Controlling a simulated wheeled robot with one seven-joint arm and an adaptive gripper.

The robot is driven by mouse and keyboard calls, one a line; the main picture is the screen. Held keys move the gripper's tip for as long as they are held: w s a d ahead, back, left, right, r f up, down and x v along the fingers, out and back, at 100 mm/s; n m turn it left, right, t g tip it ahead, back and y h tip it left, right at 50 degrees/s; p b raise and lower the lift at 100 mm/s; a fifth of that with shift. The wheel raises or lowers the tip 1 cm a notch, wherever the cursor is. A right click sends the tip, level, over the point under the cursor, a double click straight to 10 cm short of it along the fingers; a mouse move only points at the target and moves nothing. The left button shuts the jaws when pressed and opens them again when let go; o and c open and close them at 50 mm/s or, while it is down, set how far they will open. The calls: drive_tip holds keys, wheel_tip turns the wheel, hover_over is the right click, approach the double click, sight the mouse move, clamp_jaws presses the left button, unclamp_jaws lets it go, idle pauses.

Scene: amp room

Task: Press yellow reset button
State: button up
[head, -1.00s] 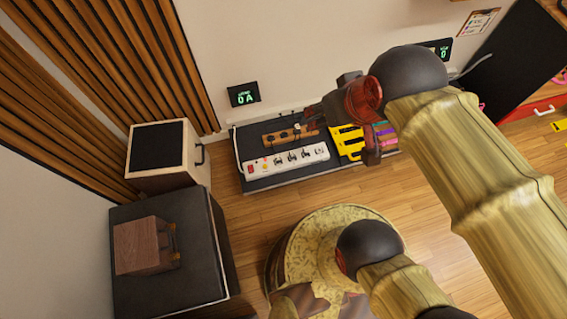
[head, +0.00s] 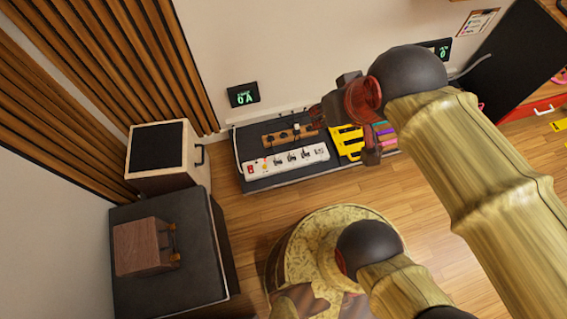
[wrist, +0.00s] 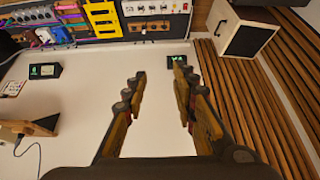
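A white power strip (head: 285,162) lies on a dark shelf or board along the wall. Its left end carries a red switch (head: 250,168) and a small yellow spot (head: 265,164) that looks like the yellow button. The strip (wrist: 158,7) also shows at the top edge of the wrist view, where the button is too small to make out. My gripper (wrist: 158,70) is open and empty, with its two fingers apart in front of the bare wall. In the head view it is above and right of the strip, partly hidden behind my wrist.
A wooden outlet block with plugs (head: 290,136) lies behind the strip, and a yellow rack (head: 346,142) stands to its right. A green-lit display (head: 243,95) is on the wall. A speaker cabinet (head: 168,158) stands left. Open floor (head: 250,215) lies in front.

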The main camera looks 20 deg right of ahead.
drive_tip(key=c, duration=0.6)
clamp_jaws()
idle(0.8)
